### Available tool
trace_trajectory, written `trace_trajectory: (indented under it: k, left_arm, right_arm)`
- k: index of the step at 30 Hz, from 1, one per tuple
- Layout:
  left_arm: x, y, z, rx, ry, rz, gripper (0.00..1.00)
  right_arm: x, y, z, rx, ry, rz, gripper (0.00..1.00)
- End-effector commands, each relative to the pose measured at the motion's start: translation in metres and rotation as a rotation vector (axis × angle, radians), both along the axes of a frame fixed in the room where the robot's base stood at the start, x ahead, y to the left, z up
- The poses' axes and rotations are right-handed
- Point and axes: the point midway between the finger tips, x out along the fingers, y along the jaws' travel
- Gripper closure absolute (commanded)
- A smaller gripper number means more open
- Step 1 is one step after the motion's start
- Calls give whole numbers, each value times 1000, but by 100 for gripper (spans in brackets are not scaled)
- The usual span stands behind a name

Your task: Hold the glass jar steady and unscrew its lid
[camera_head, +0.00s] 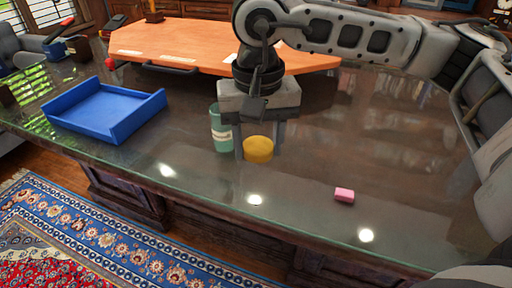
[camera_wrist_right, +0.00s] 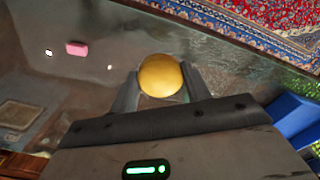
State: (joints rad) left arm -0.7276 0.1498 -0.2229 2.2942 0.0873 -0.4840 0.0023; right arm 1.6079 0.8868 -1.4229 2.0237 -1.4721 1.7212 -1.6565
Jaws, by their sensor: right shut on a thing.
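A round yellow lid (camera_head: 258,149) is low over the glass-topped counter, between the fingers of my right gripper (camera_head: 258,146). In the right wrist view the lid (camera_wrist_right: 160,76) shows from above, with a finger on each side. My right gripper is shut on it and points down. Whether clear glass is under the lid, I cannot tell. A teal jar-like container (camera_head: 221,130) with a pale label stands upright just left of the gripper, partly hidden by it at the top. My left gripper is not in view.
A blue open tray (camera_head: 104,112) lies at the left of the counter. A pink block (camera_head: 344,195) lies near the front edge on the right. An orange wooden board (camera_head: 190,42) is at the back. The front middle of the counter (camera_head: 290,195) is clear.

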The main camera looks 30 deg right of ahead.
Motion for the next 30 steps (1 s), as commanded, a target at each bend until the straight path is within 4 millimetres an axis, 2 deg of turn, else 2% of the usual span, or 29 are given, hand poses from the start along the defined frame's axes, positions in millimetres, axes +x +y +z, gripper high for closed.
trace_trajectory:
  k: [3,6,11,14,22,27,30]
  left_arm:
    - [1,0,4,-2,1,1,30]
    - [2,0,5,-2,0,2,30]
    - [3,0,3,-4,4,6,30]
    - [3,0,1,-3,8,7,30]
    - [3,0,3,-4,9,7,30]
    - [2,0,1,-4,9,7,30]
    - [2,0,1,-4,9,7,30]
  right_arm:
    - [-3,-2,12,3,3,-243,80]
    - [-3,-6,18,2,2,-409,80]
    - [2,-14,20,3,1,-544,80]
    - [13,-27,12,-1,2,-561,80]
    - [61,-74,-17,0,2,-557,80]
    - [80,-92,-49,0,2,-552,80]
    - [87,-98,-61,0,1,-550,80]
